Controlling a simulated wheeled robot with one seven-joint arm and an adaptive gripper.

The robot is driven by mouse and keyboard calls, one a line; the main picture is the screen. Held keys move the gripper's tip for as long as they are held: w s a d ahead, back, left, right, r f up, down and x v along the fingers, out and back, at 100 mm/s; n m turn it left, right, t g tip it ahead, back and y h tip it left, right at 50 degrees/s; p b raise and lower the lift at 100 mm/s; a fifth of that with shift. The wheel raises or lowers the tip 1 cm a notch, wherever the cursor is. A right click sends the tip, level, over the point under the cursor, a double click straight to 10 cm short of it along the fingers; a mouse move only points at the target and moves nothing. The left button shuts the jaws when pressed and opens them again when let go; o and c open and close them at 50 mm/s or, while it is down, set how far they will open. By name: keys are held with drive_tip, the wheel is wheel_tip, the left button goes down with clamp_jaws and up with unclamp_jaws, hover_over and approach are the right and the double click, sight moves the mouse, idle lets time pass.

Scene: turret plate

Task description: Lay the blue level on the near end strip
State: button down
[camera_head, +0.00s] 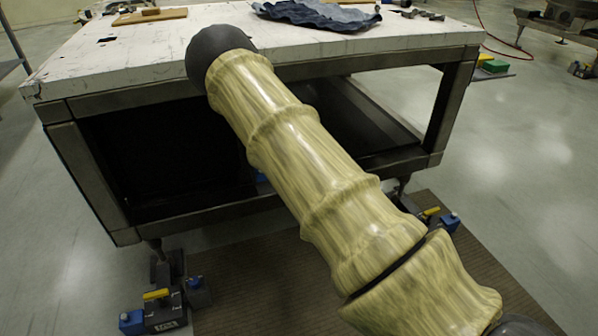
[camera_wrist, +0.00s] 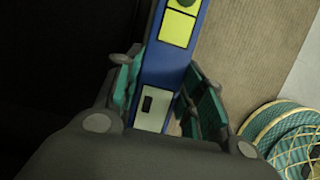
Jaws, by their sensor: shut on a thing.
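In the wrist view the blue level (camera_wrist: 161,67), a long bar with yellow-green and white panels, is held between the teal-padded fingers of my gripper (camera_wrist: 165,75). The level runs from the palm up past the top edge of the picture, so its far end is out of sight. In the head view my arm hides the gripper; a small blue spot low behind the arm is too small to identify. The white-topped table (camera_head: 130,60) has a dark metal frame. I cannot tell which part is the near end strip.
A dark blue cloth (camera_head: 318,14) and a wooden board (camera_head: 150,16) lie on the tabletop. Below is a dark open bay (camera_head: 160,155). Feet with blue and yellow parts (camera_head: 160,308) stand by a brown mat (camera_head: 270,285). Open floor (camera_head: 530,170) lies to the right.

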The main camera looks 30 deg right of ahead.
drive_tip(key=shift+s+d, duration=0.15)
drive_tip(key=shift+d, duration=0.7)
drive_tip(key=b+x, duration=0.1)
drive_tip(key=x, duration=0.2)
drive_tip(key=shift+f, duration=0.2)
drive_tip(key=shift+f, duration=0.65)
drive_tip(key=c, duration=0.9)
unclamp_jaws()
drive_tip(key=shift+r, duration=0.1)
